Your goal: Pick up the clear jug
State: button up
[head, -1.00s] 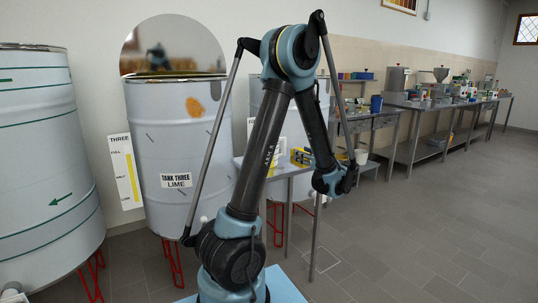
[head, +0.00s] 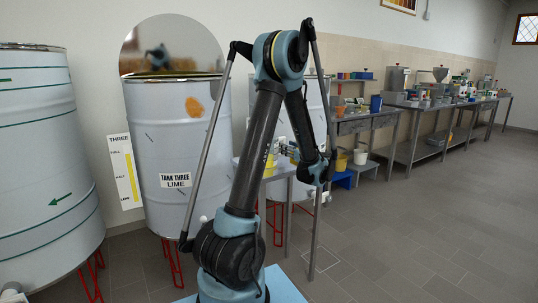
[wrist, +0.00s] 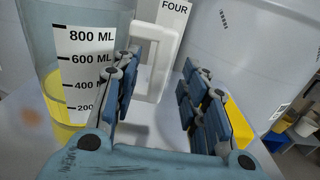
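The clear jug (wrist: 40,60) stands large at the left of the wrist view. It has a white scale label (wrist: 84,75) with ML marks, yellow liquid (wrist: 62,125) low inside and a white loop handle (wrist: 173,45) on its right. My gripper (wrist: 160,76) is open, one finger on each side of the handle in the picture. I see no clear contact, and the depth between fingers and handle is hard to judge. In the head view my gripper (head: 320,176) is at the side table, and my arm hides much of that tabletop.
A grey side table (head: 277,172) stands by the tanks. Tank three (head: 170,135) is left of my arm. A large pale tank (wrist: 255,50) and a yellow object (wrist: 240,130) lie right of my fingers. Buckets (head: 360,157) stand beyond; open floor lies at right.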

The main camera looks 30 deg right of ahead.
jog(key=w, duration=0.4)
jog(key=shift+w+f, duration=0.1)
jog(key=shift+w, duration=0.05)
jog(key=shift+a, duration=0.1)
grip_shut()
